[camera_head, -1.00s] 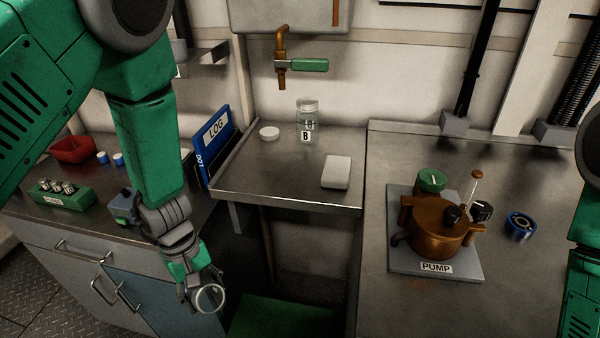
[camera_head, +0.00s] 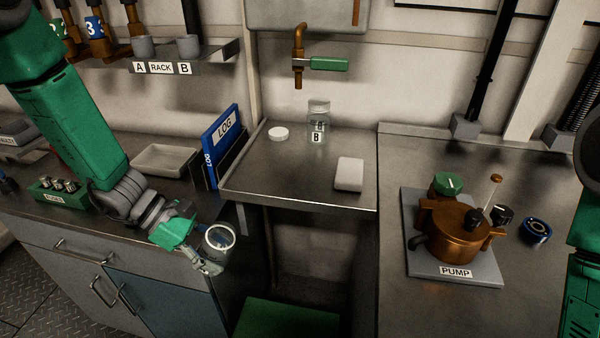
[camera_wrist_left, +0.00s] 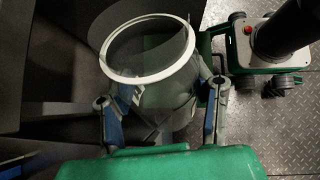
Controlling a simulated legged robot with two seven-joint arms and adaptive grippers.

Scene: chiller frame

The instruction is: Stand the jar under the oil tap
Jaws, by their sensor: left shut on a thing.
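My left gripper (camera_head: 205,250) is shut on a clear jar (camera_head: 219,238) with a pale rim, in front of the counter's edge, left of and lower than the tap shelf. In the left wrist view the jar (camera_wrist_left: 150,85) sits between the two fingers, its open mouth toward the camera. The brown oil tap (camera_head: 298,70) with a green handle (camera_head: 329,63) hangs from a tank above the steel shelf (camera_head: 275,180). A second clear jar (camera_head: 318,122), labelled B, stands on that shelf at the back. My right gripper is not in view.
A white lid (camera_head: 278,133) and a white block (camera_head: 349,174) lie on the shelf. A blue LOG binder (camera_head: 220,145) stands at its left edge. A pump (camera_head: 455,230) is on the right counter. The shelf's front middle is clear.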

